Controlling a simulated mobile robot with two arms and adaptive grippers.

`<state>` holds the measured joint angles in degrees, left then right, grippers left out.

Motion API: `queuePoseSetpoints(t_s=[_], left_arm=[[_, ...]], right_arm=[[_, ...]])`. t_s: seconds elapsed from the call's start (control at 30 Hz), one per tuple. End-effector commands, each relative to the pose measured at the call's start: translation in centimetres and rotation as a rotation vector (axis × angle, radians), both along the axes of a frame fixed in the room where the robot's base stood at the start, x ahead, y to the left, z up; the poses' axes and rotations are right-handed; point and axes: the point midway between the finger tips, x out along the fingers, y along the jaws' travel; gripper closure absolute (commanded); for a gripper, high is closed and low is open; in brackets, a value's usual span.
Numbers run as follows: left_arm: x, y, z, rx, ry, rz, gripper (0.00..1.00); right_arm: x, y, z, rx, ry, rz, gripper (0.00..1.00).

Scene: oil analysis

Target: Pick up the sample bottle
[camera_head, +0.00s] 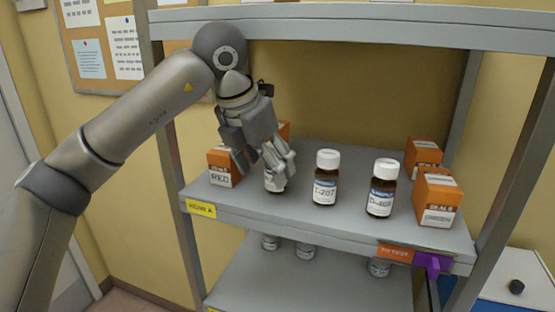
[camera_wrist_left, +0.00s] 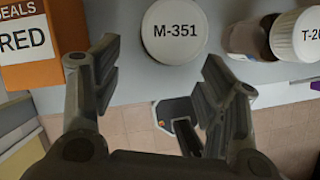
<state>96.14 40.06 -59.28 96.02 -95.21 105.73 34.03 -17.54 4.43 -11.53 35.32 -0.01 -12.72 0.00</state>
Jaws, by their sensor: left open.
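Three brown sample bottles with white caps stand upright in a row on the shelf's upper board. The left one, with M-351 on its cap (camera_wrist_left: 174,30), is partly hidden by my gripper in the head view (camera_head: 274,183). The middle bottle (camera_head: 325,190) is labelled T-207 and the right one (camera_head: 381,199) has a hard-to-read label. My left gripper (camera_head: 263,163) points down at the left bottle. In the left wrist view the open fingers (camera_wrist_left: 160,55) are spread with the M-351 cap ahead of the gap between them. My right gripper is not in view.
An orange box (camera_head: 222,167) marked RED stands close left of the gripper, with another partly hidden behind. Two orange boxes (camera_head: 438,197) stand at the right. The upper board (camera_head: 255,206) has a free front strip; more bottles (camera_head: 306,250) stand below. A metal beam (camera_head: 350,20) crosses above.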

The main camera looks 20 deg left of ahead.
Motion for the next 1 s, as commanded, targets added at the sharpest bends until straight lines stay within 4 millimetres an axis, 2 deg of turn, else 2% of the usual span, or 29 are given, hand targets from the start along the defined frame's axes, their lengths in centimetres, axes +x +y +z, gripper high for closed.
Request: queuePoseSetpoints(t_s=[0.17, 0.43, 0.5, 0.6, 0.9, 1.0], left_arm=[[0.8, -0.3, 0.1, -0.001, 0.001, 0.000, 0.33], [4.1, -1.5, 0.1, 0.000, 0.004, 0.000, 0.33], [4.4, -1.6, -1.4, 0.002, 0.006, 0.000, 0.33], [4.8, -1.7, -2.4, 0.000, 0.004, 0.000, 0.33], [4.9, -1.8, -2.9, -0.001, 0.000, 0.000, 0.33], [4.9, -1.8, -2.9, -0.001, 0.000, 0.000, 0.46]], right_arm=[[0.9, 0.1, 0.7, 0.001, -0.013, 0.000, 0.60], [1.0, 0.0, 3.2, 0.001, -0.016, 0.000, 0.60], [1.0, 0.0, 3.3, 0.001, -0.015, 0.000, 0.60], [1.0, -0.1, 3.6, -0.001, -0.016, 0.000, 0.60], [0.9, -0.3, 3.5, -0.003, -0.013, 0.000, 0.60], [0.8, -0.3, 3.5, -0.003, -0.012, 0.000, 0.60]])
